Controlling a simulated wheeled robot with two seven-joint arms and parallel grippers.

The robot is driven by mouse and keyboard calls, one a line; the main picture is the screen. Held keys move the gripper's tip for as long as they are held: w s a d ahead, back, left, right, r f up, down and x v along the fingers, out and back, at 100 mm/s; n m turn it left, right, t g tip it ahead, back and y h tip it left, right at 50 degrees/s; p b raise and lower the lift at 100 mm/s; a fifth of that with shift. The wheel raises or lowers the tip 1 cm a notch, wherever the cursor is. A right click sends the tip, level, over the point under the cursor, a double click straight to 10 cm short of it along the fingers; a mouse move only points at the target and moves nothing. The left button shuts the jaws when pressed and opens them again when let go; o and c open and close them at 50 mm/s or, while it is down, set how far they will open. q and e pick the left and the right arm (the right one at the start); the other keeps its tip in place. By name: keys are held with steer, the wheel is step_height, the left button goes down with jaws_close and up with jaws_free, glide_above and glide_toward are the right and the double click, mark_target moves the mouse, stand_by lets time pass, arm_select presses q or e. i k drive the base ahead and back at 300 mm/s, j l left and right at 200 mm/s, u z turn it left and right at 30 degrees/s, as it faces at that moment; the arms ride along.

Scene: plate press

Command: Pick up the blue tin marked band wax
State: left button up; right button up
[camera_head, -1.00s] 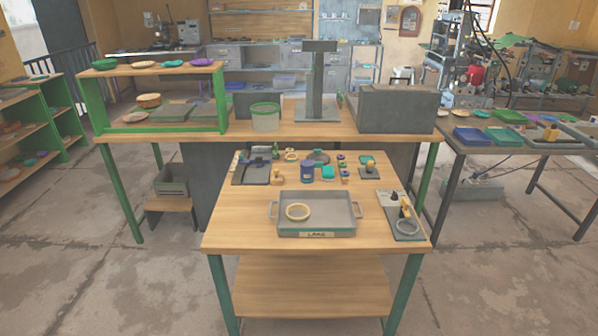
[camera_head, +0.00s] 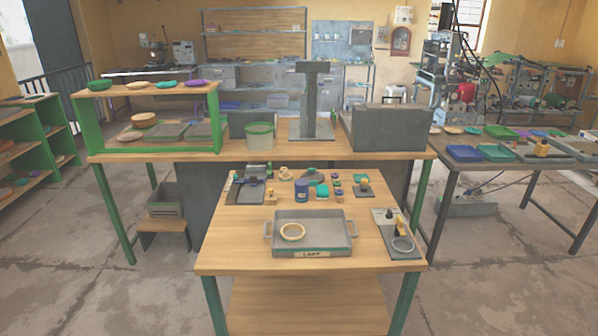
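A small blue tin (camera_head: 301,190) stands upright on the front wooden table, behind the grey tray and near the middle. It is the likely band wax tin, but its marking is too small to read. Small teal, purple and yellow items stand close to its right and behind it. Neither of my grippers shows in the head view.
A dark tray (camera_head: 236,194) is at the left. The table's front left (camera_head: 228,247) is clear.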

mark_target(301, 196)
steer(key=i+l, duration=0.2)
steer(key=l, duration=0.15)
steer(key=i+l+u, duration=0.1)
steer(key=l, duration=0.3)
steer(key=i+l, duration=0.45)
steer(key=l, duration=0.3)
steer(key=i+l+u, duration=0.1)
steer(key=l, duration=0.3)
steer(key=i, duration=0.1)
